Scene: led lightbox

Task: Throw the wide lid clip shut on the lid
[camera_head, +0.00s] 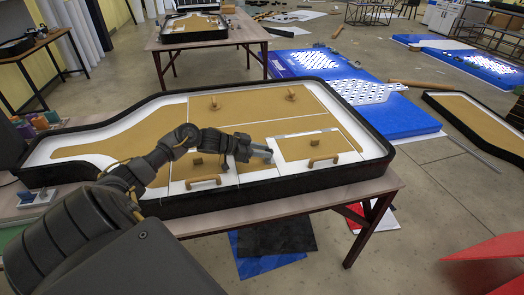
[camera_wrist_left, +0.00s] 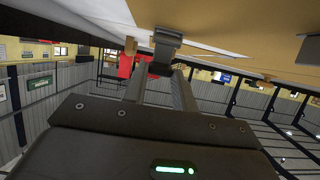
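The long shallow lightbox (camera_head: 120,207) lies on the table, with a black rim and tan panels edged in white. A rectangular tan lid panel (camera_head: 290,148) is at its right, with a small brown block (camera_head: 315,143) and a bar handle (camera_head: 323,160) at its front. My left gripper (camera_head: 271,153) is over the front middle of the box, pointing right towards the lid. In the left wrist view its fingers (camera_wrist_left: 160,84) are apart, with a dark grey clip-like piece (camera_wrist_left: 167,38) just beyond the tips. I cannot tell if they touch, or whether this is the wide clip. My right gripper is not in view.
Another brown block (camera_head: 198,160) and handle (camera_head: 203,182) are left of my gripper. Two knobs (camera_head: 214,103) (camera_head: 291,94) stand on the rear panel. The black rim surrounds the work area. A second table (camera_head: 190,43) stands behind.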

